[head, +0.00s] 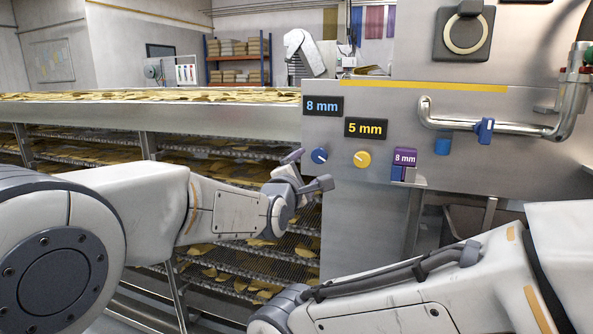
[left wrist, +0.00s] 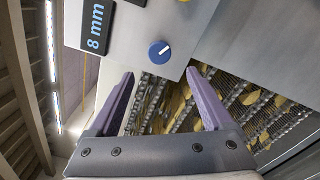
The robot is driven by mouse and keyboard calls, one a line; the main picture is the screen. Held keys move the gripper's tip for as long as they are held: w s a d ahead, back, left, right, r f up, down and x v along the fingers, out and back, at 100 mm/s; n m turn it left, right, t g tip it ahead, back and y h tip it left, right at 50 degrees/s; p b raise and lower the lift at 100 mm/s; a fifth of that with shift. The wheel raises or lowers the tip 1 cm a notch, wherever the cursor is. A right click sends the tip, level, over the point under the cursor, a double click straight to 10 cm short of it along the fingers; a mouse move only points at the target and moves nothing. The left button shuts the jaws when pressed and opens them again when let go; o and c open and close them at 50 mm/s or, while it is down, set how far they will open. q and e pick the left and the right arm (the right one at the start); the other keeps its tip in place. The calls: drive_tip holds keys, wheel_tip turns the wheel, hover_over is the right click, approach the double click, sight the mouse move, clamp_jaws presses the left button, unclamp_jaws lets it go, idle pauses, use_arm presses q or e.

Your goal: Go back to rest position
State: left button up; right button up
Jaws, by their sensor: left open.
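My left gripper (head: 309,170) is open and empty in front of the steel panel (head: 350,215), close to a blue knob (head: 319,156) with a white mark. In the left wrist view my left gripper (left wrist: 159,75) shows two purple fingers spread apart, with nothing between them. The blue knob (left wrist: 159,51) is beyond the fingertips there, and I see no contact. My right arm crosses the lower right of the head view; its gripper does not show.
The panel carries a yellow knob (head: 362,159), a black 8 mm label (head: 323,106), a black 5 mm label (head: 366,128) and a purple 8 mm tag (head: 405,158). A metal pipe with a blue valve (head: 485,130) juts out at right. Chip conveyors (head: 150,112) stand at left.

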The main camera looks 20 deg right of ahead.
use_arm(q)
drive_tip(key=s+a+f+m+g+y, duration=0.3)
drive_tip(key=a+f+m+y, duration=0.1)
drive_tip(key=a+f, duration=0.7)
drive_tip(key=s+a+f+m+g+y, duration=0.25)
drive_tip(key=a+f+m, duration=0.4)
drive_tip(key=a, duration=0.65)
drive_tip(key=s+a+f+m+g+y, duration=0.25)
drive_tip(key=s+a+f, duration=0.4)
drive_tip(key=s, duration=0.35)
drive_tip(key=s+a+f+m+g+y, duration=0.1)
drive_tip(key=s+a+f+m+g, duration=0.3)
drive_tip(key=s+a+f, duration=0.4)
drive_tip(key=s+d+r+m+g+h, duration=0.1)
drive_tip(key=s+d+r+m+g, duration=0.2)
drive_tip(key=s+d, duration=0.4)
drive_tip(key=s+d+r+m, duration=0.4)
drive_tip(key=s+d+r, duration=0.1)
drive_tip(key=s+d, duration=0.2)
wheel_tip(320, 180, up, 21)
drive_tip(key=p, duration=2)
drive_tip(key=shift+f, duration=0.2)
drive_tip(key=shift+s, duration=0.1)
